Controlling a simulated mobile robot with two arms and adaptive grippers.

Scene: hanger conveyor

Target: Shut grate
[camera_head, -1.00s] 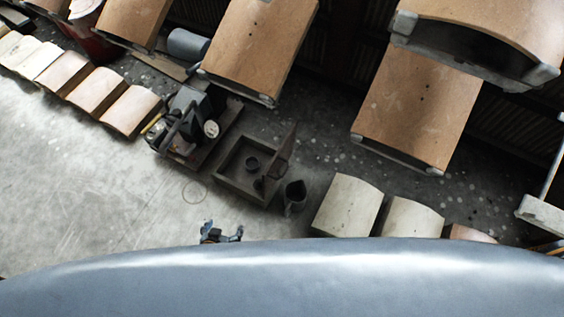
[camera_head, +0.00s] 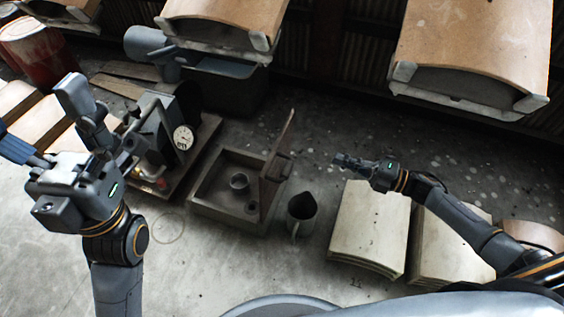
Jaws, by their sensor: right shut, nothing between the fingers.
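A dark square box (camera_head: 212,206) stands open on the floor in the middle of the head view, with a small round cup-like part inside. A dark panel (camera_head: 278,168), which may be the grate, stands steeply raised along its right side. My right gripper (camera_head: 342,160) is shut and empty. In the picture it is to the right of the panel and apart from it. My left gripper (camera_head: 42,122) is at the left with its fingers spread, well away from the box and panel.
A dark mug (camera_head: 301,212) stands just right of the box. Pale curved tiles (camera_head: 370,232) lie below my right arm. A machine with a round dial (camera_head: 183,137) is left of the box. Large tan curved pieces (camera_head: 475,50) fill the top. Bare floor lies at lower left.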

